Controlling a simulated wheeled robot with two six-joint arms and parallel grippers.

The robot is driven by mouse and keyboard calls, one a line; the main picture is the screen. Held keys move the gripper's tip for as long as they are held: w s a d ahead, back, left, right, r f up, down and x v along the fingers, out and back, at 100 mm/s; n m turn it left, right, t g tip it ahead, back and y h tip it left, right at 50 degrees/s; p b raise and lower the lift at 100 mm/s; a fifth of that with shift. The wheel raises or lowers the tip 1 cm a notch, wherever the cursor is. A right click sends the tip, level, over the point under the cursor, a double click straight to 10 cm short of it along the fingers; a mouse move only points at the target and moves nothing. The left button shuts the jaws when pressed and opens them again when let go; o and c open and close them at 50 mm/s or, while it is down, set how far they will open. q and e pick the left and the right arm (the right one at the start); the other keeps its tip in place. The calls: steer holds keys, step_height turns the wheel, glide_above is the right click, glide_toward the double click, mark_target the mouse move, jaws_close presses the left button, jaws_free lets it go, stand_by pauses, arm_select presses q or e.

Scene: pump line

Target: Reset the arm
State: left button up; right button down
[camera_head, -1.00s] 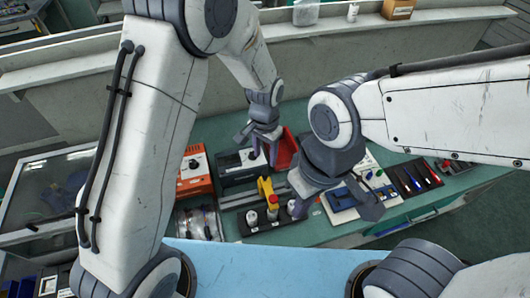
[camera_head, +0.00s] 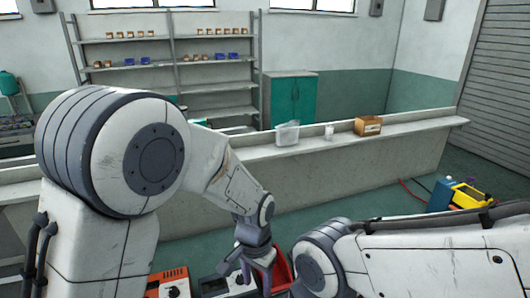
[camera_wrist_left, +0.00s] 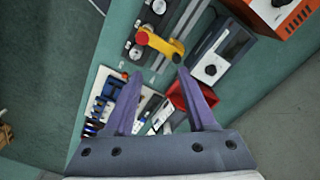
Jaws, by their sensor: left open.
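My left gripper (camera_head: 250,274) is at the bottom of the head view, above the workbench, beside a red bin (camera_head: 281,268). In the left wrist view its two fingers (camera_wrist_left: 158,74) are apart with nothing between them. The bench below shows a yellow-handled part with a red knob (camera_wrist_left: 158,44), a red bin (camera_wrist_left: 187,97) and a grey device with a dial (camera_wrist_left: 213,66). My right arm (camera_head: 325,262) comes in from the right; its gripper is below the picture edge.
An orange box with a dial (camera_head: 168,284) stands on the bench at the lower edge. Behind is a long ledge (camera_head: 345,140) with a clear tub (camera_head: 287,133), a white cup (camera_head: 329,132) and a cardboard box (camera_head: 368,126). Shelves and a green cabinet (camera_head: 293,99) stand farther back.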

arm_select(q)
steer(key=s+a+r+b, duration=0.1)
steer(key=s+r+b, duration=0.1)
steer(key=s, duration=0.7)
steer(key=s+a+r+b, duration=0.1)
steer(key=s+r+b, duration=0.1)
steer(key=s, duration=0.7)
steer(key=shift+s+a+h, duration=0.2)
steer(key=shift+a+h, duration=0.15)
steer(key=shift+h, duration=0.05)
